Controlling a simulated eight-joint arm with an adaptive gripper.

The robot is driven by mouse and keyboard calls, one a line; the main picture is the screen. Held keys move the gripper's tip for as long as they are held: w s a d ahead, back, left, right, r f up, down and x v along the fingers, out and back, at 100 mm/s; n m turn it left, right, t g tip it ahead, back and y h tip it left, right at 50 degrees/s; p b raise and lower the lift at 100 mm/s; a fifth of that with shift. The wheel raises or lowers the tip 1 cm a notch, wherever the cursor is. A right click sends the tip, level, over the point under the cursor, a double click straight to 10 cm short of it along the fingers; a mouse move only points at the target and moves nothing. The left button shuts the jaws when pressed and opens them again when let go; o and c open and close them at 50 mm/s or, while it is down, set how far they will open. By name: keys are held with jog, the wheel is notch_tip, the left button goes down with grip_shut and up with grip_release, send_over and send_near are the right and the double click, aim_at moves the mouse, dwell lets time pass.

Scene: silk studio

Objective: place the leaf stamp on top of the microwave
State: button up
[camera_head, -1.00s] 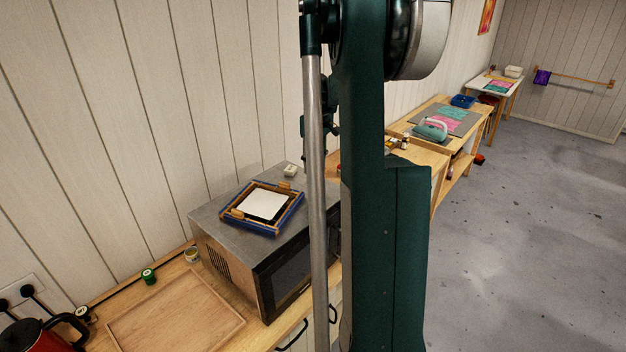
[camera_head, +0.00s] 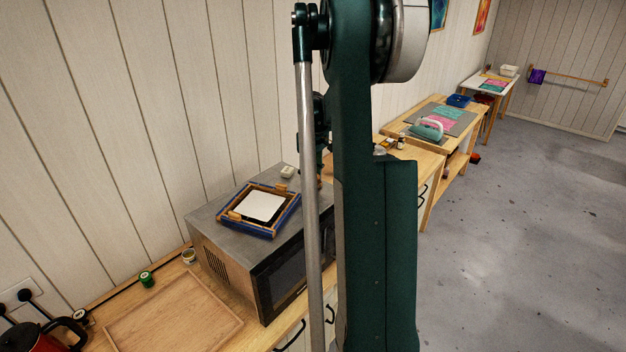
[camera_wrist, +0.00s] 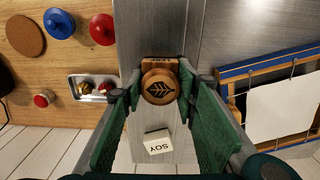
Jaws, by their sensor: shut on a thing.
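The leaf stamp (camera_wrist: 160,88), a round wooden knob with a dark leaf mark, sits between the fingertips of my gripper (camera_wrist: 162,82) in the wrist view. My gripper is shut on it. The microwave (camera_head: 284,276) stands on the wooden counter in the head view, with a grey metal top. The wrist view looks down on that grey top (camera_wrist: 222,45), and the stamp is over its left part. The gap between stamp and top cannot be judged. In the head view, my arm hides most of the gripper and the stamp.
A blue-edged wooden frame with a white sheet (camera_head: 260,207) takes up much of the microwave top. A small white block marked SOY (camera_wrist: 157,142) is near its back edge. Left in the wrist view are a cork disc (camera_wrist: 25,35), blue and red knobs, and a small metal tray (camera_wrist: 88,98).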

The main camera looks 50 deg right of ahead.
jog(key=shift+f, duration=0.25)
jog(key=o, duration=0.9)
jog(key=shift+r, duration=0.15)
jog(key=shift+r+b, duration=0.85)
jog(key=shift+r, duration=5.15)
jog(key=shift+a, duration=0.1)
